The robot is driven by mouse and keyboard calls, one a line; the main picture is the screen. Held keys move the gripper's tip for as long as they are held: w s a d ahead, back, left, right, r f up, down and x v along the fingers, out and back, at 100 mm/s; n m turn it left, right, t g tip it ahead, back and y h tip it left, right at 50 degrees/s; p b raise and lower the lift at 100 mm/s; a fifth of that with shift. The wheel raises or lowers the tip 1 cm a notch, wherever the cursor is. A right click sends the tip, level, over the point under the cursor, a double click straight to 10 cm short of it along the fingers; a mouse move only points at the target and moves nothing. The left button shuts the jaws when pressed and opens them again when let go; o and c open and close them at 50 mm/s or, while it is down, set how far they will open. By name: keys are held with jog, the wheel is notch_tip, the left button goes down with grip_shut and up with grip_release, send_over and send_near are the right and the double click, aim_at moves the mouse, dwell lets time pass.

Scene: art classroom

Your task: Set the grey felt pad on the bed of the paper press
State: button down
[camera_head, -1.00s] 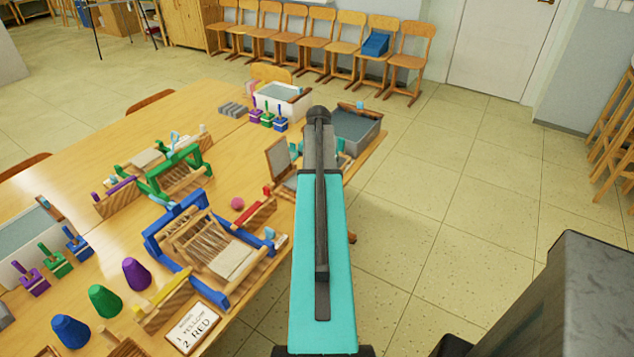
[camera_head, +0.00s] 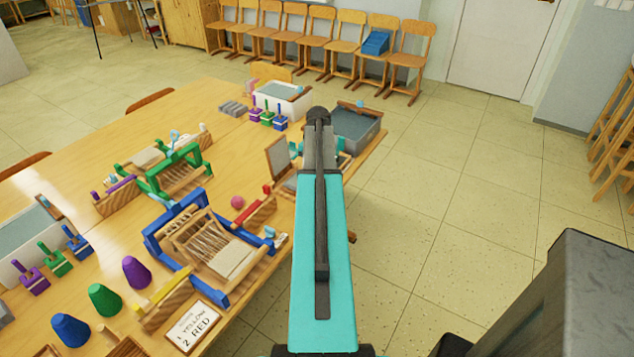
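My teal arm link (camera_head: 320,260) reaches forward over the right edge of the table and covers part of the tabletop. My gripper is hidden beyond the arm, so its fingers and anything in them do not show. Several small grey slabs (camera_head: 232,108) lie at the far side of the table, beside a white tub; I cannot tell whether one is the felt pad. I cannot make out the paper press for sure. Teal parts (camera_head: 345,158) show beside the arm's far end, but I cannot tell what they belong to.
A grey tub (camera_head: 357,128) stands at the table's far right corner, near a tilted framed panel (camera_head: 278,157). A blue loom (camera_head: 205,245), a green loom (camera_head: 172,168) and a white tub (camera_head: 282,96) crowd the table (camera_head: 75,150).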

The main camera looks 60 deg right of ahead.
jog(key=shift+f, duration=0.25)
dwell(0.3)
dwell(0.4)
jog(key=c, duration=1.9)
grip_release()
jog(key=shift+o, duration=0.2)
jog(key=shift+r, duration=0.15)
notch_tip(320, 180, up, 14)
jog(key=b, duration=0.2)
jog(key=shift+f, duration=0.25)
